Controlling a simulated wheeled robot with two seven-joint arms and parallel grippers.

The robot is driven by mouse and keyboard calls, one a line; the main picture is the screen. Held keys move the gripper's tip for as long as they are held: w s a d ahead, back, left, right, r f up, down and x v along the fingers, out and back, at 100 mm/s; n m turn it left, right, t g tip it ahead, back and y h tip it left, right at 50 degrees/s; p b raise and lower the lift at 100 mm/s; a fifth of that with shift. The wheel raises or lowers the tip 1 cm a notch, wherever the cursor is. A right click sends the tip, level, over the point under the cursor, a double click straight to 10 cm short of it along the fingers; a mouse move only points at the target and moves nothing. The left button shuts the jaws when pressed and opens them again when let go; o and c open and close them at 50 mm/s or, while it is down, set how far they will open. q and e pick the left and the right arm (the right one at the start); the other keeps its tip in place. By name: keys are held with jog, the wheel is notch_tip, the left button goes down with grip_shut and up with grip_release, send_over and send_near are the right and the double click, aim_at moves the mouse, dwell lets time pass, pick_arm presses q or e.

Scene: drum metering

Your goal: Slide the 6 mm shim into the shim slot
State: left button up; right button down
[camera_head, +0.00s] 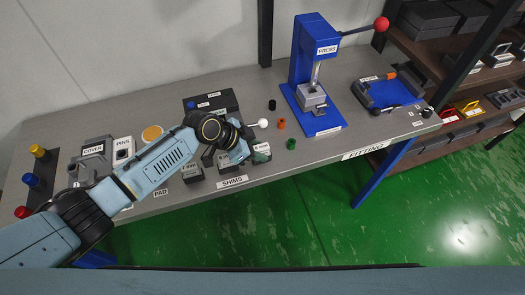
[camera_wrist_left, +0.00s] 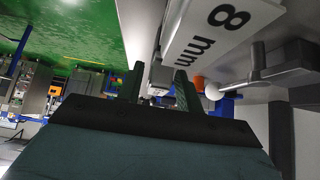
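My left gripper (camera_head: 240,150) is over the bench in the shims area, behind the SHIMS label (camera_head: 232,181). In the left wrist view its two dark green fingers stand apart, and I see nothing held between them (camera_wrist_left: 160,88). A white plate marked 8 mm (camera_wrist_left: 228,22) is close to the fingers in that view. A dark and grey block (camera_head: 261,152) shows just right of the gripper. I cannot pick out the 6 mm shim or the shim slot; the arm and gripper cover part of this area. My right gripper is in neither view.
A white ball knob (camera_head: 263,123) stands close to the gripper; it also shows in the left wrist view (camera_wrist_left: 212,92). A dark block (camera_head: 212,103) is behind the arm.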

aim_at(267, 145)
pick_arm(q)
grip_shut()
jog(key=shift+r, duration=0.25)
jog(key=shift+r+p, duration=1.8)
jog(key=shift+r, duration=0.1)
jog(key=shift+r+p, duration=1.65)
jog(key=shift+r, duration=0.35)
